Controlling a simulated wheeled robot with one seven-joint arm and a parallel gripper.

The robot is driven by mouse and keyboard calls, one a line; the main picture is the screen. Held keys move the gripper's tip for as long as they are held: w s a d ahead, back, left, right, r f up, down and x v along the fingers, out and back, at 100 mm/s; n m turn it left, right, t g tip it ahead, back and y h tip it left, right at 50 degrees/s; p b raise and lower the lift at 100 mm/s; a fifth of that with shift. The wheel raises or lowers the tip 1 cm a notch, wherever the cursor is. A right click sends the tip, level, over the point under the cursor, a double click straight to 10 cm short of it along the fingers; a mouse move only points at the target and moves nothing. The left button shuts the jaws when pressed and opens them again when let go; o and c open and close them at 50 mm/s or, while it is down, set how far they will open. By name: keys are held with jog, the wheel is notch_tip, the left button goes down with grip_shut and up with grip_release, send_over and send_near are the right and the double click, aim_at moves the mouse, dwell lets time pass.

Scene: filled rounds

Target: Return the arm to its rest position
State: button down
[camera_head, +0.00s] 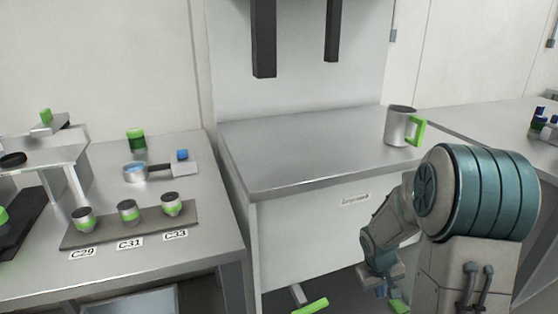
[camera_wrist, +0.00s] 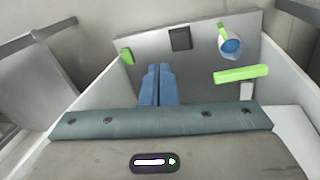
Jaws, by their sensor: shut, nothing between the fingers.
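My arm reaches down at the right of the head view, in front of the middle bench. My gripper (camera_head: 382,292) hangs low, below the bench top, and is partly hidden there. In the wrist view its two blue fingers (camera_wrist: 158,70) are together and hold nothing. No object touches the fingertips in that view.
A grey mug (camera_head: 397,127) with a green handle stands on the middle bench (camera_head: 290,150), otherwise clear. The left bench holds a tray (camera_head: 100,232) with several lidded pots. A green bar (camera_head: 311,305) is low, left of my gripper. Another green bar (camera_wrist: 241,74) shows in the wrist view.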

jog(key=s+a+r+y+p, duration=0.1)
jog(key=s+a+r+p, duration=0.3)
jog(key=r, duration=0.8)
jog(key=s+a+r+m+t+p, duration=0.1)
jog(key=s+a+r+p, duration=0.2)
jog(key=s+r+p, duration=0.5)
jog(key=s+a+r+m+y+p, duration=0.1)
jog(key=s+a+r+p, duration=0.3)
jog(key=r, duration=1.3)
jog(key=shift+s+a+t+y+p, duration=0.3)
jog(key=shift+s+t+p, duration=0.1)
jog(key=shift+s+p, duration=0.55)
